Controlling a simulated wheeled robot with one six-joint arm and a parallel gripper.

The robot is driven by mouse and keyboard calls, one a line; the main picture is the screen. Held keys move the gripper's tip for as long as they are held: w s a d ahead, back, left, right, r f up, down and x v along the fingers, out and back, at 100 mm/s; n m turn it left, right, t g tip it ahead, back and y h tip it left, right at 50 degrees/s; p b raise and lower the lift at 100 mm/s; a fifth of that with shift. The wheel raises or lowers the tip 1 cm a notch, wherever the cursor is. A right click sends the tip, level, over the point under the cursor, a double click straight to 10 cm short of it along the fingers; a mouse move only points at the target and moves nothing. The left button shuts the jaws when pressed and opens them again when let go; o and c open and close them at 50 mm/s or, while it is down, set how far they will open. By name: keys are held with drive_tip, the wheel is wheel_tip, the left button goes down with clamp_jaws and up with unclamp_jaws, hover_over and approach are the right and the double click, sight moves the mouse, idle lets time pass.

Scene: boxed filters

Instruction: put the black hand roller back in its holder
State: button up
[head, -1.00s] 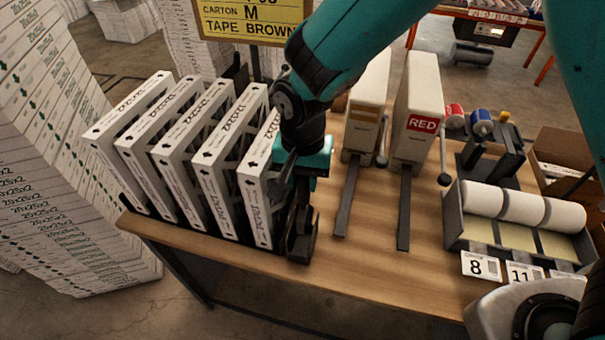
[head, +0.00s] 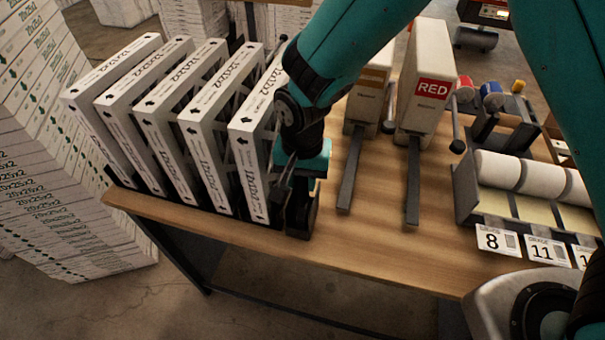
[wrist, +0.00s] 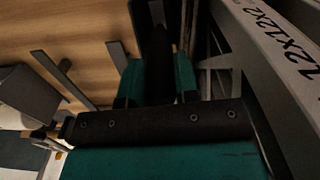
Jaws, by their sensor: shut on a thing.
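My gripper (head: 297,182) is low over the table, just right of the rightmost boxed filter. It is shut on the black hand roller (head: 303,212), which shows as a dark shape below the jaws, close to the tabletop. In the wrist view a dark upright piece of the roller (wrist: 156,40) shows beyond the teal jaw parts. My gripper and wrist hide much of the roller. I cannot make out its holder apart from the dark shapes here, nor tell whether the roller touches the table.
Several white boxed filters (head: 243,130) stand in a row close left of my gripper. Two tall cartons, one with a RED label (head: 432,88), have dark bars (head: 413,180) reaching forward. White rolls (head: 530,178) sit in a tray at right. The table's front middle (head: 370,240) is clear.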

drive_tip(key=o, duration=1)
wheel_tip(320, 180, up, 17)
drive_tip(key=b, duration=0.3)
drive_tip(key=shift+r+b, duration=0.2)
drive_tip(key=shift+b, duration=0.2)
